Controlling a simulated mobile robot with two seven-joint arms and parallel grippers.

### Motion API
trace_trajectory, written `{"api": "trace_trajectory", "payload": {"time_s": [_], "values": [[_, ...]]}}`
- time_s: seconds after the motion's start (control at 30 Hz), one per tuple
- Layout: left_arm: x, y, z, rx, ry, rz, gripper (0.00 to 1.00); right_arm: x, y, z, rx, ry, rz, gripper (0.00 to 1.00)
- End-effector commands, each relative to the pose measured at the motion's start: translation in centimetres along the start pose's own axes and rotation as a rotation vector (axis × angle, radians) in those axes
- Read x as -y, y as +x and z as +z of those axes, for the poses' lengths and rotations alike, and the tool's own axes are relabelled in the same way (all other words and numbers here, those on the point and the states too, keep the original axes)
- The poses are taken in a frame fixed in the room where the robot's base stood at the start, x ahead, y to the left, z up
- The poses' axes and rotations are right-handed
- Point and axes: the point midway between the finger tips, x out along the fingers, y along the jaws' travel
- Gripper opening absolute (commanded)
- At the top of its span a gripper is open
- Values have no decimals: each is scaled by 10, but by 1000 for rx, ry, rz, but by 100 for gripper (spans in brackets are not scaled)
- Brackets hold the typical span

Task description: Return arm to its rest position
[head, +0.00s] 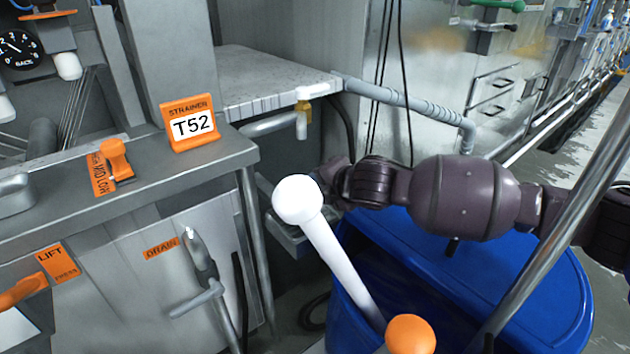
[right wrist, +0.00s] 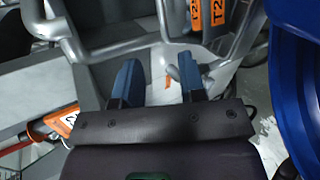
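My right arm comes in from the right in the head view, stretched over a blue bin (head: 540,290). My right gripper (head: 328,185) is at its left end, close behind a white ball-topped lever in the picture. In the right wrist view the two blue fingers of this gripper (right wrist: 158,78) stand apart with nothing held between them. The gripper is open and points toward grey metal parts. Its fingertips are hard to make out in the head view. My left gripper is in neither view.
The white lever (head: 330,245) and an orange knob (head: 410,335) stand in front. A pipe with a valve (head: 303,110) is behind. Wet floor shows at right.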

Motion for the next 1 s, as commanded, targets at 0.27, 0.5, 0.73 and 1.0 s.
{"api": "trace_trajectory", "payload": {"time_s": [0.27,0.5,0.73,1.0], "values": [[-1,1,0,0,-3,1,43,2,-6,-1,-1,1,-2,38],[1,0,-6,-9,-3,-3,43,-7,-11,2,4,-3,6,38],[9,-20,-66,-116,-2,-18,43,-101,-75,22,59,-54,97,38],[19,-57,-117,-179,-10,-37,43,-214,-162,41,118,-110,195,38]]}}
